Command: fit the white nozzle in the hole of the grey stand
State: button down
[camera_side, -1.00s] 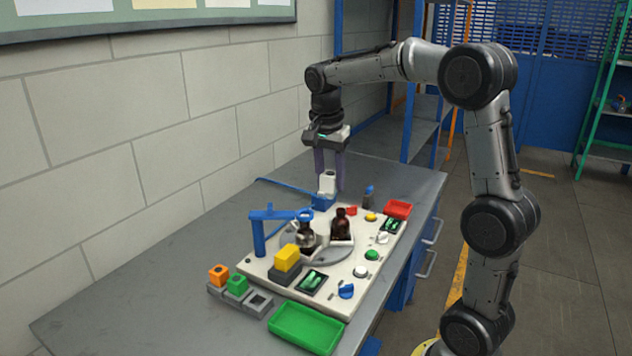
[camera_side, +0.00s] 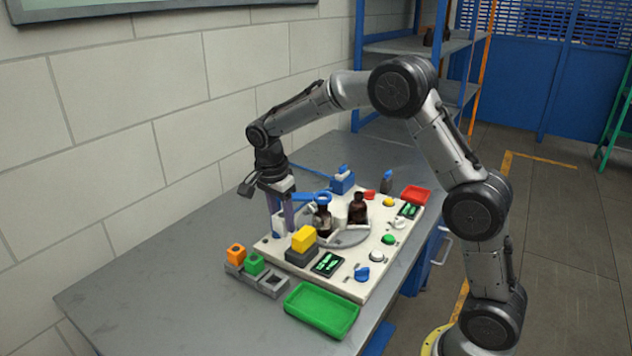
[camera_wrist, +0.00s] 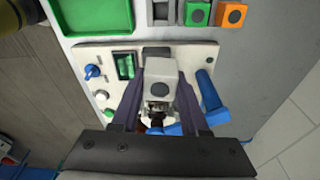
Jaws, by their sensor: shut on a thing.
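My gripper (camera_side: 281,213) is shut on the white nozzle (camera_side: 277,229), holding it at the left edge of the cream panel, near the blue post. In the wrist view, the nozzle (camera_wrist: 159,72) is a pale block with a round dark opening, between the purple-grey fingers (camera_wrist: 158,100). The grey stand (camera_side: 272,285) is a low row at the panel's front left. It carries an orange cube (camera_side: 236,253) and a green cube (camera_side: 254,264); its right square hole is empty. The stand (camera_wrist: 160,22) is at the top of the wrist view, apart from the nozzle.
The cream panel (camera_side: 345,282) holds a yellow block (camera_side: 303,238), amber bottles (camera_side: 358,209), buttons and displays. A blue block (camera_side: 342,182) stands behind. The table's left side is clear.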

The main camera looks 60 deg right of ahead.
jog(key=shift+n, duration=0.6)
jog(key=shift+a+f, duration=0.8)
jog(key=shift+f, duration=0.8)
jog(key=shift+a+f, duration=0.8)
jog(key=shift+f, duration=0.75)
jog(key=shift+a+f, duration=0.8)
jog(key=shift+f, duration=0.8)
jog(key=shift+f, duration=1.4)
grip_release()
jog(key=shift+r, duration=0.1)
jog(key=shift+w+r, duration=0.1)
jog(key=shift+r, duration=2.85)
